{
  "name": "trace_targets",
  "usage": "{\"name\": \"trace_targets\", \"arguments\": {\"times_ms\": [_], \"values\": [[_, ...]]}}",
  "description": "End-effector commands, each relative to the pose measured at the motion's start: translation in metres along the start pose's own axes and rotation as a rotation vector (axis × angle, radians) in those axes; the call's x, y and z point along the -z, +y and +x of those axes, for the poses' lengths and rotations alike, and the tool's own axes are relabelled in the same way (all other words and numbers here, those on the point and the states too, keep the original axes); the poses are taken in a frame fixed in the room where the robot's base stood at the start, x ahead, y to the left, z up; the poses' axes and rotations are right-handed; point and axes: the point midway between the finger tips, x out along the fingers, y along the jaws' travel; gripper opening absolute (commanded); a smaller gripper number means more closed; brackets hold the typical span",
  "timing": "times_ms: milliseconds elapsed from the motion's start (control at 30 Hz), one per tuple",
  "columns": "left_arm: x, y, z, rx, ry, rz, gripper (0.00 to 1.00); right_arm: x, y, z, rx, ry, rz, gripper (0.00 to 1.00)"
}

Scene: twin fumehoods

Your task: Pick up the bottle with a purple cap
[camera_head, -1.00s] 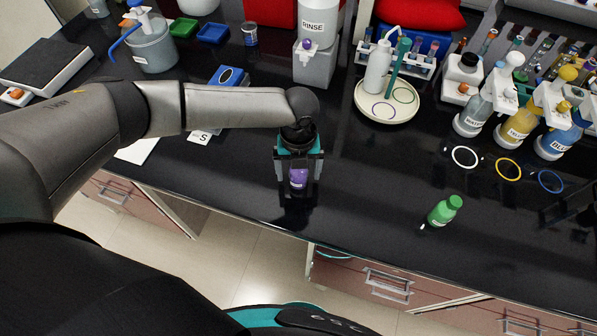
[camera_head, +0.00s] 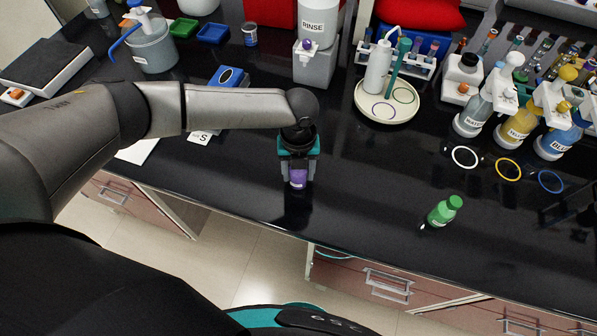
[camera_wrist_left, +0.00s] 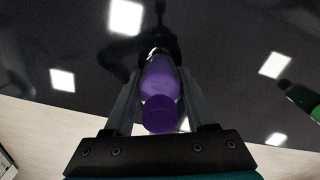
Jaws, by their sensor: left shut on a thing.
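My left gripper (camera_wrist_left: 160,95) points down and is shut on the bottle, with a finger on each side. The fingers and palm hide part of the bottle in the head view. I cannot tell whether its base touches the bench. My right gripper is not clearly in view.
Coloured rings (camera_head: 508,169) and labelled bottles are at the right. The bench around the purple bottle is clear.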

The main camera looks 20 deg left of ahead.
Motion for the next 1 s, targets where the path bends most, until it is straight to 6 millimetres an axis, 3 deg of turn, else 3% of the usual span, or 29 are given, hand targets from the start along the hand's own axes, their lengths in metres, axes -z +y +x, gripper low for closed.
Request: {"name": "trace_targets", "arguments": {"times_ms": [367,567,767,1000], "values": [[-0.001,0.0,-0.001,0.001,-0.001,0.0,0.0,0.0,-0.001,0.0,0.001,0.0,0.001,0.48],[-0.001,0.0,-0.012,0.001,-0.002,-0.001,0.0,0.0,-0.001,-0.002,0.001,-0.001,0.001,0.48],[-0.002,-0.001,-0.051,0.005,-0.004,0.001,0.0,0.0,-0.001,-0.006,0.001,-0.001,0.001,0.48],[-0.002,-0.001,-0.123,0.005,-0.007,0.001,0.0,0.001,-0.001,-0.01,0.001,0.0,0.001,0.48]]}}
